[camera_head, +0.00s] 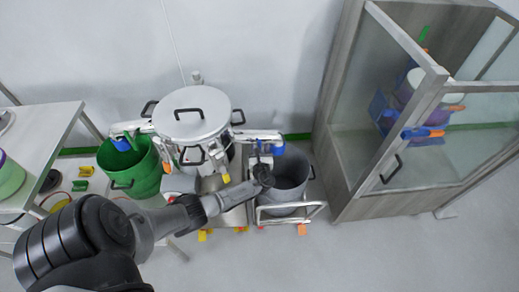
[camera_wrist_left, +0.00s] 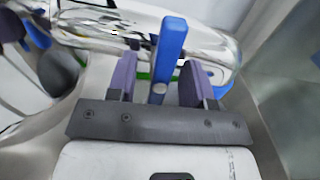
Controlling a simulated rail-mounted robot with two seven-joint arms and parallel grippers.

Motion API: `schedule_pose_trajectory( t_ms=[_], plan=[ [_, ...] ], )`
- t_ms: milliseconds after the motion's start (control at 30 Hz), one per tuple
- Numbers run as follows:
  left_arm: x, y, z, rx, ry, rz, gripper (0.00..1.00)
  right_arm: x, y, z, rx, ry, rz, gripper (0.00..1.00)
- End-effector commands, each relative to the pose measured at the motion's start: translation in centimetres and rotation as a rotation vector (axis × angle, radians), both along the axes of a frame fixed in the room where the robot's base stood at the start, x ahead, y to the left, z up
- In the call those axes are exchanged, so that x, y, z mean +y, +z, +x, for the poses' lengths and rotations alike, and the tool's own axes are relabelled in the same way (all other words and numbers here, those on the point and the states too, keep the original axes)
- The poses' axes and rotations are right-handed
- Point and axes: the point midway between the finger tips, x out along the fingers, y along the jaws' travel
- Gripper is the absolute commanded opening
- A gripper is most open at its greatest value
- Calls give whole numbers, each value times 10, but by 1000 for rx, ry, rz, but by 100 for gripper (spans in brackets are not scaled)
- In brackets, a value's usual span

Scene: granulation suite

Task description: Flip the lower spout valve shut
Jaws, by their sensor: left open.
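A steel vessel (camera_head: 192,115) with a round lid stands against the wall. A metal spout (camera_head: 258,135) with a blue valve part (camera_head: 278,149) sticks out on its right; another spout (camera_head: 140,126) with a blue part (camera_head: 122,144) is on its left. I cannot tell from the head view which is lower. My left gripper (camera_head: 264,158) is at the right spout. In the left wrist view, the blue lever (camera_wrist_left: 169,50) stands between the open purple fingers of this gripper (camera_wrist_left: 159,66), in front of the shiny pipe (camera_wrist_left: 100,32). Contact is not clear. My right gripper is not in view.
A grey bucket (camera_head: 291,184) in a metal-framed cart (camera_head: 312,209) stands below the right spout. A green bucket (camera_head: 136,168) stands below the left one. A glass-fronted cabinet (camera_head: 352,160) stands at the right, a table (camera_head: 38,128) at the left. Front floor at right is clear.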

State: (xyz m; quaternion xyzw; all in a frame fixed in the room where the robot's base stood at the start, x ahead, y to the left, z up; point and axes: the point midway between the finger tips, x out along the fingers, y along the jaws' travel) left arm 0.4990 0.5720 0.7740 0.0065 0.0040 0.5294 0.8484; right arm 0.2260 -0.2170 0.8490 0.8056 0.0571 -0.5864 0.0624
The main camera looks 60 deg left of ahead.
Motion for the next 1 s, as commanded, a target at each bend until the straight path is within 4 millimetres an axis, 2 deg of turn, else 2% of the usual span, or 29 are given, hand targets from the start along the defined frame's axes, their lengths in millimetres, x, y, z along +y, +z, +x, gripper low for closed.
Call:
schedule_pose_trajectory(
  t_ms=[167, 700, 1000],
  plan=[
    [-8, 1, -4, 0, -2, -1, 47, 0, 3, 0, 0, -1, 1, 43],
    [-96, 1, -47, 1, -1, -2, 47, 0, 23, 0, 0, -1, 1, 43],
    [-121, 0, -59, 0, 0, -1, 47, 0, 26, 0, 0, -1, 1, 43]
  ],
)
